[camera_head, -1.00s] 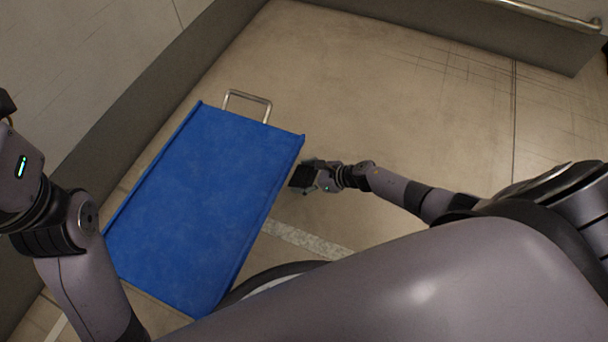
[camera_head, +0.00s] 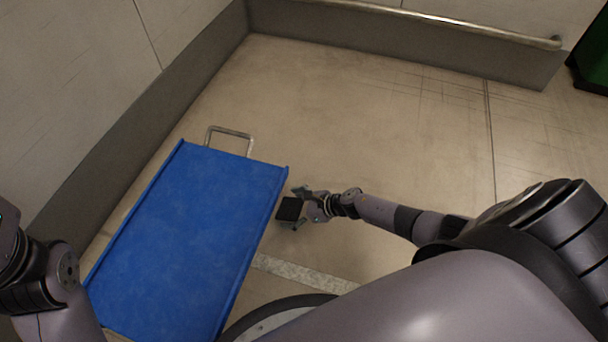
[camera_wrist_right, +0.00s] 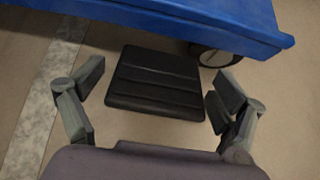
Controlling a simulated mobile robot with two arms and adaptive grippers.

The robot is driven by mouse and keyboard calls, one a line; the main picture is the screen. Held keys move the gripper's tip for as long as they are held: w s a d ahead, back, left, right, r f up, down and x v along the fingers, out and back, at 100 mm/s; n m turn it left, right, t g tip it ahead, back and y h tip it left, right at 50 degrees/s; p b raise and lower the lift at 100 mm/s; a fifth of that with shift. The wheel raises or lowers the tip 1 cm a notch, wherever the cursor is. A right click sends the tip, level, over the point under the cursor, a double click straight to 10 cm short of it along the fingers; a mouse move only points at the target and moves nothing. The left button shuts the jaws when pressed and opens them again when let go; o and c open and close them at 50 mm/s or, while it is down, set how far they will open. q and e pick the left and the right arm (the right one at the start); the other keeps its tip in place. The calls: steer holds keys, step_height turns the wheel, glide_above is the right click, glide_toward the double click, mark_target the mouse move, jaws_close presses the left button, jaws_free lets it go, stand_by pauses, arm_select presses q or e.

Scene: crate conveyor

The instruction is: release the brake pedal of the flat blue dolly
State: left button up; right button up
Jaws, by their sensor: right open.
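The flat blue dolly (camera_head: 190,235) stands on the floor at the left of the head view, with a metal handle (camera_head: 232,131) at its far end. Its blue edge (camera_wrist_right: 200,22) crosses the top of the right wrist view. The brake pedal (camera_wrist_right: 155,85) is a black ridged plate sticking out from under that edge; it also shows in the head view (camera_head: 289,209). My right gripper (camera_head: 296,208) is open, with one finger on each side of the pedal and gaps visible in the wrist view (camera_wrist_right: 158,98). Whether the pedal is pressed I cannot tell. My left gripper is out of view.
A dolly wheel (camera_wrist_right: 217,57) shows behind the pedal. A wall with a dark base (camera_head: 140,120) runs along the left, and a metal rail (camera_head: 450,22) crosses the far wall. A dark green object (camera_head: 592,60) stands far right. The floor (camera_head: 380,110) beyond is clear.

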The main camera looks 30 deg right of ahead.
steer(key=v, duration=1.1)
steer(key=shift+s, duration=0.2)
steer(key=shift+d, duration=0.1)
